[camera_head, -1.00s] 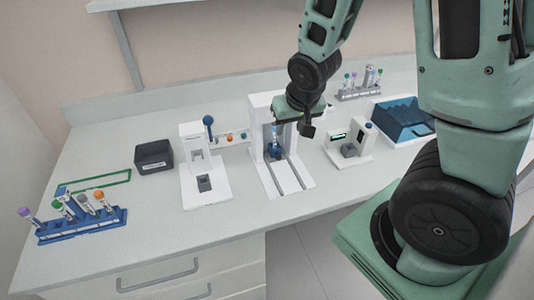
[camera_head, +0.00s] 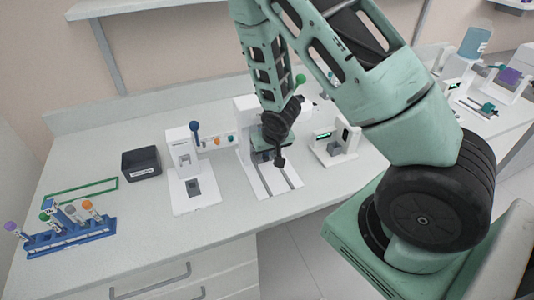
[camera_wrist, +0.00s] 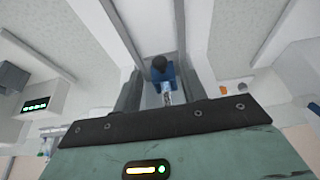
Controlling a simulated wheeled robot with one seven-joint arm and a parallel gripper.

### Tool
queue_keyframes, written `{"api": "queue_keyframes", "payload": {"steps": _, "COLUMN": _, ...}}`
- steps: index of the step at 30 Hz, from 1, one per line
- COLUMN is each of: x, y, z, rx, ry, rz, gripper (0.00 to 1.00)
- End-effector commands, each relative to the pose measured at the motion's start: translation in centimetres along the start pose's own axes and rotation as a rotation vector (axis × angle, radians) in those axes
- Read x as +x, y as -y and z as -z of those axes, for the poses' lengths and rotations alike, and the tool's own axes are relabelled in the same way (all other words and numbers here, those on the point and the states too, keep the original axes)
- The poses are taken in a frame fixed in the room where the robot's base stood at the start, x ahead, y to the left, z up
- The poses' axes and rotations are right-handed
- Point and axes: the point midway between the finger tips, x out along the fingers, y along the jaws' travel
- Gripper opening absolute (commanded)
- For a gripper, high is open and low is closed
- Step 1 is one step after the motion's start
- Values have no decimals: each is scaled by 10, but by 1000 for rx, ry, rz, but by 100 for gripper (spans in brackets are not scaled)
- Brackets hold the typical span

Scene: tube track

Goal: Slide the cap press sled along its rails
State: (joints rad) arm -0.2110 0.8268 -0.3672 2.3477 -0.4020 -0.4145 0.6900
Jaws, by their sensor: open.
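The cap press is a white frame (camera_head: 243,112) on a white base with two dark rails (camera_head: 285,174) running toward the table's front edge. In the wrist view a blue block with a dark round knob (camera_wrist: 161,70), seemingly the sled, sits between the rails, with a clear tube-like piece beside it. My gripper (camera_wrist: 160,82) is open, with one finger on each side of the blue block. I cannot tell whether the fingers touch it. In the head view my gripper (camera_head: 268,155) is low over the press base and hides the sled.
A white device with a blue-knobbed lever (camera_head: 187,175) and a dark box (camera_head: 141,162) stand left of the press. A white device with a green display (camera_head: 335,142) is close on the right. A blue tube rack (camera_head: 68,238) is far left. The table's front strip is clear.

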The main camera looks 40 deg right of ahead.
Motion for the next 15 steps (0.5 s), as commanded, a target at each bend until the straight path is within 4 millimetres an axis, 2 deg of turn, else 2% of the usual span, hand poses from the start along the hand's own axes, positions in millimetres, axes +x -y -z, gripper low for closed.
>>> {"api": "queue_keyframes", "payload": {"steps": 6, "x": 19, "y": 0, "z": 0, "rx": -1, "ry": 0, "rz": -1, "gripper": 42}}
{"api": "queue_keyframes", "payload": {"steps": 15, "x": 24, "y": 0, "z": 0, "rx": 0, "ry": -1, "rz": 0, "gripper": 42}}
